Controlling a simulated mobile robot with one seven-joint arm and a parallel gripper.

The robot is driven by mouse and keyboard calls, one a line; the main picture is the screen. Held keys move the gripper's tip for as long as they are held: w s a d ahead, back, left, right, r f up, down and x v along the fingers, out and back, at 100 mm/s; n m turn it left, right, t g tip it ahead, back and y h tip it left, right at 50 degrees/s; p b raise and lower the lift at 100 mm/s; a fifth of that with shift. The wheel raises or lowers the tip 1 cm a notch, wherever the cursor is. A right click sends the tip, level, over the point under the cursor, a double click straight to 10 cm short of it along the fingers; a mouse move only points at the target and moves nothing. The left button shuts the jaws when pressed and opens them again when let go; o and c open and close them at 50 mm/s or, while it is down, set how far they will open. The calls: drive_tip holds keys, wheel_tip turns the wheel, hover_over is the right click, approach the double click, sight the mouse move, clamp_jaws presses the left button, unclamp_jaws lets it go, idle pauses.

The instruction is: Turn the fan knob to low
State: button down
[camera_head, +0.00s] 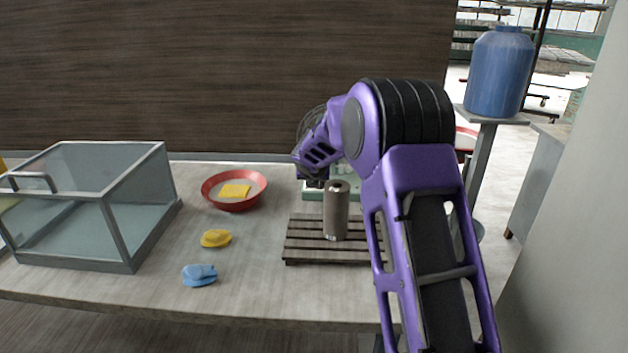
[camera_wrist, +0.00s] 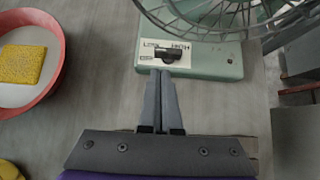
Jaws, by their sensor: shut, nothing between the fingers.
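The fan's pale green base (camera_wrist: 215,62) stands at the top of the wrist view, with the wire guard (camera_wrist: 225,15) above it. The black knob (camera_wrist: 168,56) sits on a white plate marked LOW at left and HIGH at right. I cannot tell which mark it points to. My gripper (camera_wrist: 161,74) is shut and empty, with its fingertips just below the knob in that view; I cannot tell whether they touch it. In the head view my arm partly hides the fan (camera_head: 312,122) and its base (camera_head: 313,195), and the knob is hidden.
A steel cylinder (camera_head: 336,212) stands on a slatted wooden board (camera_head: 305,253) in front of the fan. A red bowl (camera_head: 234,205) holds a yellow sponge (camera_head: 235,191). Yellow (camera_head: 216,238) and blue lumps (camera_head: 199,275) lie nearer. A glass case (camera_head: 95,215) fills the left.

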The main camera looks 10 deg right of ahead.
sight(308, 191)
drive_tip(key=shift+x, duration=1.9)
drive_tip(key=shift+w+a+m+g+h+p, duration=0.1)
drive_tip(key=shift+a+m+g+h+p, duration=0.1)
drive_tip(key=shift+m+h, duration=0.35)
drive_tip(key=shift+w+a+m+g+h+p, duration=0.15)
drive_tip(key=shift+m+h, duration=0.2)
drive_tip(key=shift+m, duration=0.3)
drive_tip(key=shift+r, duration=0.1)
drive_tip(key=shift+w+a+r+m+g+h+p, duration=0.1)
drive_tip(key=shift+w+a+m+g+h+p, duration=0.15)
drive_tip(key=shift+m+h+p, duration=0.45)
drive_tip(key=m+p, duration=0.1)
drive_tip(key=w+m+g+h+p, duration=0.1)
drive_tip(key=m+p, duration=0.1)
drive_tip(key=shift+a+h, duration=0.2)
drive_tip(key=shift+h, duration=0.1)
drive_tip(key=shift+w+m+g+p, duration=0.1)
drive_tip(key=shift+m+g+p, duration=0.4)
drive_tip(key=shift+m+p, duration=0.1)
drive_tip(key=shift+w, duration=0.1)
drive_tip(key=shift+w+p, duration=0.35)
drive_tip(key=shift+p, duration=0.35)
